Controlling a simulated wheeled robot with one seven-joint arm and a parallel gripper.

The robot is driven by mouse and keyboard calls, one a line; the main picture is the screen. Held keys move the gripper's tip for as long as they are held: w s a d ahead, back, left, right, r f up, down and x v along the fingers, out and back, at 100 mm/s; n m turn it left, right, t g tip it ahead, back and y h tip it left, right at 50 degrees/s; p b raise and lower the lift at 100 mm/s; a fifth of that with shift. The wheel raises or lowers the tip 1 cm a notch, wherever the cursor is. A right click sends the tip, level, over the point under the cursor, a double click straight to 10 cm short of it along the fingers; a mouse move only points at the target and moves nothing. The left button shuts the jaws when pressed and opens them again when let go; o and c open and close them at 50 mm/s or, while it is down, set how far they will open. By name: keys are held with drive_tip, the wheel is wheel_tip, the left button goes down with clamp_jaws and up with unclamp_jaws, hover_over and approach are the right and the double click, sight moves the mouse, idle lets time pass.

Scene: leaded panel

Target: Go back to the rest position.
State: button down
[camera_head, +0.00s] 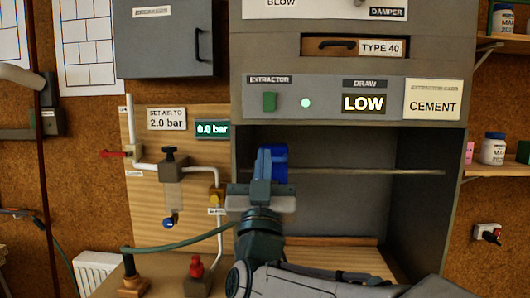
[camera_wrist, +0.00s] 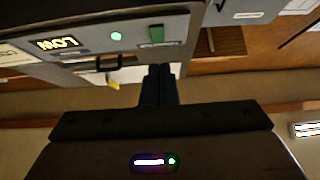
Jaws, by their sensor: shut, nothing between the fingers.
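My gripper (camera_head: 265,160) is in front of the open hood bay, raised on my arm in the head view. Its fingers are shut with nothing between them. In the wrist view the closed fingers (camera_wrist: 160,85) point toward the hood panel. A blue object (camera_head: 280,163) shows just behind or beside the fingers in the head view; I cannot tell whether it touches them. The hood's control panel (camera_head: 225,100) is above the gripper, with a green extractor switch (camera_head: 269,101), a lit green lamp (camera_head: 306,102) and a display (camera_head: 363,103) reading LOW.
To the left are an air line with a regulator (camera_head: 173,160), a gauge display (camera_head: 212,128) reading 0.0 bar and a red valve handle (camera_head: 113,154). A thin bar (camera_head: 370,171) crosses the bay. A red-topped item (camera_head: 196,267) and a hose (camera_head: 185,244) are low at left. Shelves with jars (camera_head: 493,148) are at right.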

drive_tip(key=shift+s+f, duration=0.3)
drive_tip(key=shift+f, duration=0.15)
